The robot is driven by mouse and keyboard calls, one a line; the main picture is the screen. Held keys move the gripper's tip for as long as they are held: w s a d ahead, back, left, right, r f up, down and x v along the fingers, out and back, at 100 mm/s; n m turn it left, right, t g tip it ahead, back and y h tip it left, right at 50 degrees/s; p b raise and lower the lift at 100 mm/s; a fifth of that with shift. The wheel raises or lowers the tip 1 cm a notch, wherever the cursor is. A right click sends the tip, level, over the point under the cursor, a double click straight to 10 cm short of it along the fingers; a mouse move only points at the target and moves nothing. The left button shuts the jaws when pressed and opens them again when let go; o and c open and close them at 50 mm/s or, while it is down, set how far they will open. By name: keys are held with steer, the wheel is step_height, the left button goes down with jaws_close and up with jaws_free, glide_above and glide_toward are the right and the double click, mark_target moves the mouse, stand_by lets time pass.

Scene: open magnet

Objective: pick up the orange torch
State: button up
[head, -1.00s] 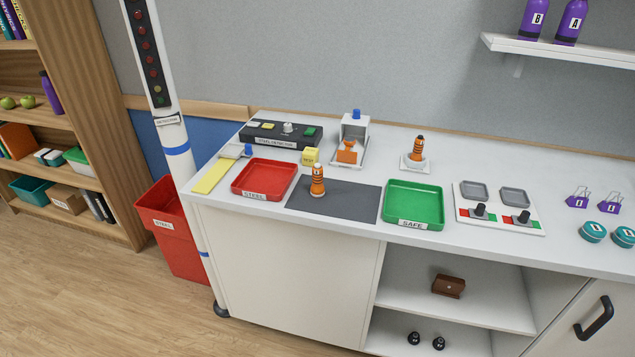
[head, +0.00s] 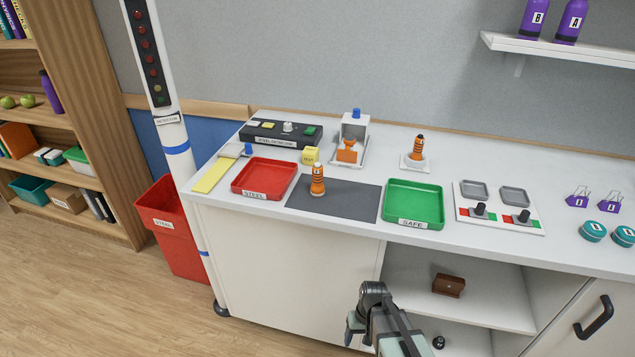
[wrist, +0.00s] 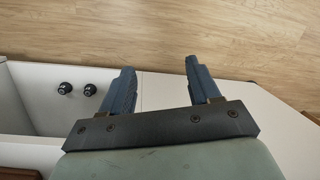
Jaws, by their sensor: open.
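One orange striped object (head: 317,181) stands on the dark grey mat (head: 350,202) between the red and green trays. In the head view my arm is low, in front of the cabinet, well apart from both orange objects.
The red tray (head: 240,189) is left of the mat and the green tray (head: 388,210) right of it. Behind stand a black detector box (head: 270,141) and a white stand with an orange block (head: 347,151). A switch panel (head: 474,219) lies at right. The cabinet's open shelf (head: 500,308) is below.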

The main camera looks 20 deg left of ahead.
steer(key=w+a+r+n+t+y, duration=0.15)
steer(key=w+a+r, duration=0.25)
steer(key=a+r, duration=0.6)
steer(key=w+a+r+n+t+y, duration=0.1)
steer(key=w+a+r+n, duration=0.15)
steer(key=a+r, duration=0.8)
steer(key=s+a+r+n+y, duration=0.3)
steer(key=a+r, duration=1.7)
steer(key=r, duration=0.3)
step_height(320, 180, up, 10)
steer(key=n+t+h, duration=0.1)
steer(key=t+h, duration=0.1)
steer(key=h, duration=0.1)
glide_above(317, 176)
steer(key=s+d, duration=0.1)
steer(key=d, duration=0.3)
steer(key=x, duration=1.2)
steer(key=shift+a+f, duration=0.3)
steer(key=shift+a, duration=0.05)
